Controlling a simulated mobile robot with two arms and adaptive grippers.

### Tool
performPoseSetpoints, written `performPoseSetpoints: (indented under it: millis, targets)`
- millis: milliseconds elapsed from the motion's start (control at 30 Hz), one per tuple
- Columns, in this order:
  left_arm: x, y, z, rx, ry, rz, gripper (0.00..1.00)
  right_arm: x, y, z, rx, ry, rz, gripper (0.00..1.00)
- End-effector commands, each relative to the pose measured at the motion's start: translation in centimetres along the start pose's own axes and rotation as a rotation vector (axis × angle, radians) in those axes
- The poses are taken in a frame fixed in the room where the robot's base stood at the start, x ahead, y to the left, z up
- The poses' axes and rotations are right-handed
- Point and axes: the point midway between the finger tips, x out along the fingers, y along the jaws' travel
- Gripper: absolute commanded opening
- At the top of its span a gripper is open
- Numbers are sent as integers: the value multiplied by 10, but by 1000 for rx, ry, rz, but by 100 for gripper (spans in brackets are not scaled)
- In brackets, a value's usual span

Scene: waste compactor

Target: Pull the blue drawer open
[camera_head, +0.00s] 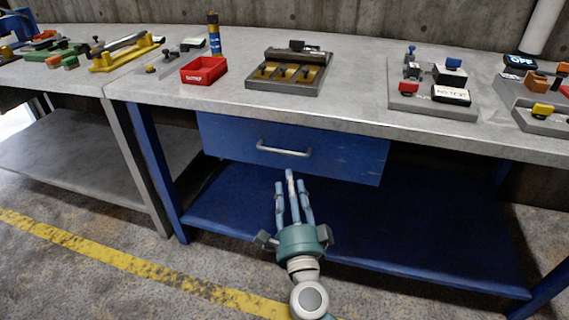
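The blue drawer (345,158) is under the grey tabletop of the middle workbench, and its front looks closed. A light metal bar handle (284,150) runs across the middle of the drawer front. My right gripper (292,187), with a teal body and pale blue fingers, comes up from the bottom of the head view. My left gripper is out of view.
A blue lower shelf (420,235) lies below the drawer, behind my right gripper. A red bin (204,71), a grey fixture (290,75) and a grey board with small parts (432,95) stand on the tabletop (350,90). The floor in front is clear.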

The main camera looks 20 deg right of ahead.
Motion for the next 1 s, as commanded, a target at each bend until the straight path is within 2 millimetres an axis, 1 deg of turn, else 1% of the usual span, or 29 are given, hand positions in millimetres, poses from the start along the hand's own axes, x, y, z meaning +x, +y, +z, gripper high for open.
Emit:
performPoseSetpoints:
  millis: [100,300,400,500,600,700,933,967,1000]
  targets:
    - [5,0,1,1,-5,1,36,21,-3,0,0,0,-3,35]
    - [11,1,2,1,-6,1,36,60,-2,1,-3,-2,-2,35]
    - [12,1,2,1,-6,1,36,76,-2,1,-2,-2,-2,35]
    - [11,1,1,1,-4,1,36,88,0,1,-3,-3,0,35]
    - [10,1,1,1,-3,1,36,95,0,1,-3,-3,-1,35]
    - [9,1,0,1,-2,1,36,98,0,1,-4,-3,1,35]
    - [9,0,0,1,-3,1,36,99,0,1,-4,-3,1,35]
    - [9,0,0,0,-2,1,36,99,0,1,-4,-3,1,31]
    - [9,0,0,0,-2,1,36,99,0,1,-4,-3,1,23]
